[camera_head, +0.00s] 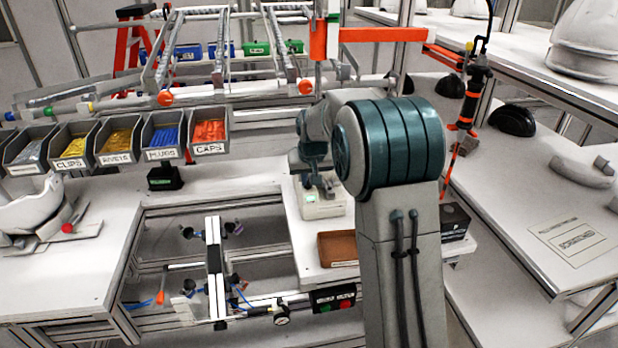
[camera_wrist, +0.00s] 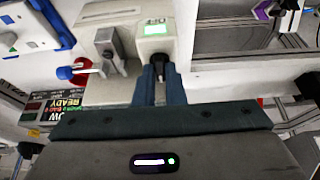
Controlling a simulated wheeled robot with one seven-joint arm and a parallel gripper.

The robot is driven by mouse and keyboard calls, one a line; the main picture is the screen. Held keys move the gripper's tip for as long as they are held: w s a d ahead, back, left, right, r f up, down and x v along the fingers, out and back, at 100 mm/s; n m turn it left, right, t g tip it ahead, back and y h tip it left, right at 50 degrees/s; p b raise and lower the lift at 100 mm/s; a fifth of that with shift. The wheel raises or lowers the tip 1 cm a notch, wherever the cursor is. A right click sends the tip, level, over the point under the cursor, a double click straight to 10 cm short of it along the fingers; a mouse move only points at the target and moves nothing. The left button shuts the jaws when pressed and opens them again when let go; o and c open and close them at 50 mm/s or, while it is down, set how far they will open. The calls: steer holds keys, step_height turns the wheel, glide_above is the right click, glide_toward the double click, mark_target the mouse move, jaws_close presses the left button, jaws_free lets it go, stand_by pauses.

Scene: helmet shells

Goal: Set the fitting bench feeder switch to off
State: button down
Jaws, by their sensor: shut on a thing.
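A pale box with a lit green display (camera_head: 312,199) stands on the white bench top right of the bins. It also shows in the wrist view (camera_wrist: 155,28). A small dark knob-like part (camera_wrist: 157,62) sits at the front of this box. My gripper (camera_wrist: 158,75) has its two teal fingers shut on the dark part, from both sides. In the head view my arm hides most of my gripper. I cannot read a label on the box or tell which way the dark part is set.
Grey bins (camera_head: 121,140) of small parts line the bench at left. A small black box with a green label (camera_head: 165,178) stands below them. A brown tray (camera_head: 338,248) and a black box (camera_head: 455,222) lie near my arm. A metal block (camera_wrist: 108,45) is close to my fingers.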

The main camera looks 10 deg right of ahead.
steer(key=m, duration=0.1)
steer(key=m+h+b, duration=0.1)
steer(key=m, duration=0.1)
steer(key=m+h, duration=0.1)
steer(key=m, duration=0.1)
steer(key=shift+w+a+b, duration=0.1)
steer(key=shift+a+b, duration=0.2)
steer(key=shift+b, duration=0.1)
steer(key=m+h, duration=0.1)
steer(key=m, duration=0.1)
steer(key=m+g, duration=0.1)
steer(key=m, duration=0.2)
steer(key=shift+w+a+g+h, duration=0.15)
steer(key=shift+g+h, duration=0.15)
steer(key=shift+h, duration=0.1)
steer(key=m, duration=0.2)
steer(key=m+g+p, duration=0.1)
steer(key=m, duration=0.1)
steer(key=shift+w+r+m+g+h+p, duration=0.1)
steer(key=shift+w+m+g+h+p, duration=0.05)
steer(key=shift+m+g+h+p, duration=0.2)
steer(key=shift+w+m+g+p, duration=0.1)
steer(key=shift+m+g+p, duration=0.5)
steer(key=shift+m, duration=0.95)
steer(key=c, duration=1.5)
jaws_free()
